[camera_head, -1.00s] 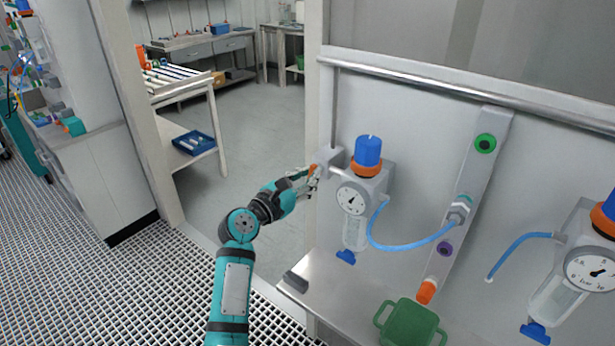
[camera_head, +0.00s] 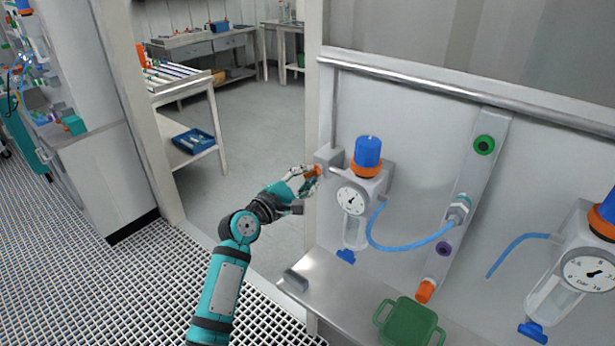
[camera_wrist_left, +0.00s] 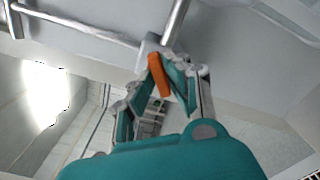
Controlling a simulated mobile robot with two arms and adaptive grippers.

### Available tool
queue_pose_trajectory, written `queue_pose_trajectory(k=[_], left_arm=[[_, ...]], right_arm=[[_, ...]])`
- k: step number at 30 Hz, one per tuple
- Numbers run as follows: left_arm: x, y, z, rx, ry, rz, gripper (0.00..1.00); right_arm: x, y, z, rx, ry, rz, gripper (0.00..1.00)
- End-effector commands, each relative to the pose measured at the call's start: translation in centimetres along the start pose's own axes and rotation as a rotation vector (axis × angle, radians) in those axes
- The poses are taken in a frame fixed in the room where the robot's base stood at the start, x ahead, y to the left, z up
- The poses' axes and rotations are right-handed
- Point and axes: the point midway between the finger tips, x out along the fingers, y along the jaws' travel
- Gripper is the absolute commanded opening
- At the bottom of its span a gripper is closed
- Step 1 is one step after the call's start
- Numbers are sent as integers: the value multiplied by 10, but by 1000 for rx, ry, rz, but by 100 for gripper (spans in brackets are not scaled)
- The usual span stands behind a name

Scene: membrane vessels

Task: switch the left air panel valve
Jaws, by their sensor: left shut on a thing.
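The left air panel valve has an orange handle (camera_head: 313,171) on a grey block (camera_head: 327,160) at the left edge of the air panel, beside the regulator (camera_head: 362,185) with its blue knob and gauge. My left gripper (camera_head: 312,177) is at the handle, its fingers closed around it. In the left wrist view the orange handle (camera_wrist_left: 159,76) stands tilted between the fingers of the left gripper (camera_wrist_left: 165,82), in front of the grey pipe. My right gripper is not in view.
A second regulator (camera_head: 585,265) is at the right. A blue hose (camera_head: 410,246) loops to the slanted manifold (camera_head: 468,200). A green container (camera_head: 409,324) stands on the ledge (camera_head: 345,300) below. A doorway opens to the left of the panel.

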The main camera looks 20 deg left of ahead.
Motion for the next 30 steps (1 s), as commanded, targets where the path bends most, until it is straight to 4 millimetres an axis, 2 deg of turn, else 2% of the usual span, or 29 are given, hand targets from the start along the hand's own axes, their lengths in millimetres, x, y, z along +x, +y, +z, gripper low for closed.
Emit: queue_pose_trajectory(k=[15,21,30], left_arm=[[0,-1,0,451,-1,0,0],[0,-1,0,561,-1,-2,0],[0,-1,0,636,-1,-1,0]], right_arm=[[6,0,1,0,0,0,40],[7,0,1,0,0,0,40],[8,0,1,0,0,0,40]])
